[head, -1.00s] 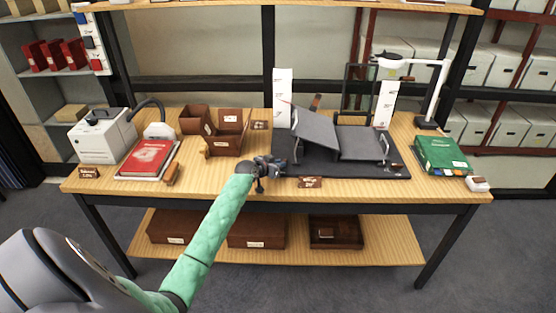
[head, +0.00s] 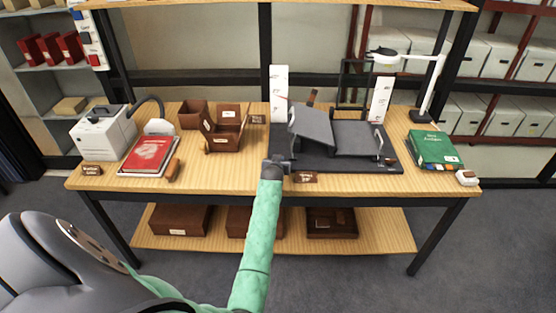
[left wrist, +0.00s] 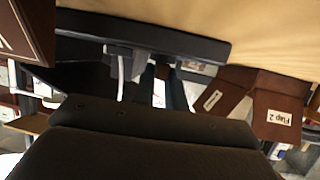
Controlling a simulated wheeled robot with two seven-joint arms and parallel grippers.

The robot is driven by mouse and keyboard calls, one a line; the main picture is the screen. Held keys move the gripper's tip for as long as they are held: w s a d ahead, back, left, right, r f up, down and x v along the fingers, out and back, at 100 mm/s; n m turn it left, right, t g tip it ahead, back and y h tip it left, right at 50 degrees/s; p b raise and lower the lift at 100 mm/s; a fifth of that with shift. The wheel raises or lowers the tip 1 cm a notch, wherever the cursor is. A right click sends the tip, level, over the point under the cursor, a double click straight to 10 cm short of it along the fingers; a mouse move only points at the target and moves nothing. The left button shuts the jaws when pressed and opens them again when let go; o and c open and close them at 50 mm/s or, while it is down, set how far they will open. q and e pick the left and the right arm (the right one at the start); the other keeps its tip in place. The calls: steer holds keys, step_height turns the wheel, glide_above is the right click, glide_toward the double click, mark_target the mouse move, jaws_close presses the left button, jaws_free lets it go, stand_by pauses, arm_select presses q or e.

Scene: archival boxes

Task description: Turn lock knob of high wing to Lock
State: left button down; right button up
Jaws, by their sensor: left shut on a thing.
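The grey book cradle stands on the table on a dark base (head: 375,163). Its high wing (head: 311,126) is tilted up on the left, and the low wing (head: 355,139) lies nearly flat on the right. My left gripper (head: 279,164) is at the base's front left corner, below the high wing. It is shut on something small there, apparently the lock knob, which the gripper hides. In the left wrist view the dark base (left wrist: 190,43) crosses the top, with a pale metal bracket (left wrist: 122,65) beside my fingers (left wrist: 165,82). The knob's setting cannot be read. My right gripper is out of view.
A small brown label (head: 304,177) stands just right of my gripper at the table's front. An open brown box (head: 224,138) is to the left, beyond a red book (head: 150,154). A green book (head: 434,148) lies right. A lamp (head: 425,82) stands behind.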

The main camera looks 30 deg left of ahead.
arm_select(q)
steer(key=shift+d+n+g+y, duration=0.15)
steer(key=shift+n+g+y, duration=0.25)
steer(key=shift+n+y, duration=0.35)
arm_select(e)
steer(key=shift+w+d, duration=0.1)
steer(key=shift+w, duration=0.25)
arm_select(q)
steer(key=c, duration=1.5)
jaws_free()
steer(key=shift+o, duration=0.3)
steer(key=shift+w, duration=0.1)
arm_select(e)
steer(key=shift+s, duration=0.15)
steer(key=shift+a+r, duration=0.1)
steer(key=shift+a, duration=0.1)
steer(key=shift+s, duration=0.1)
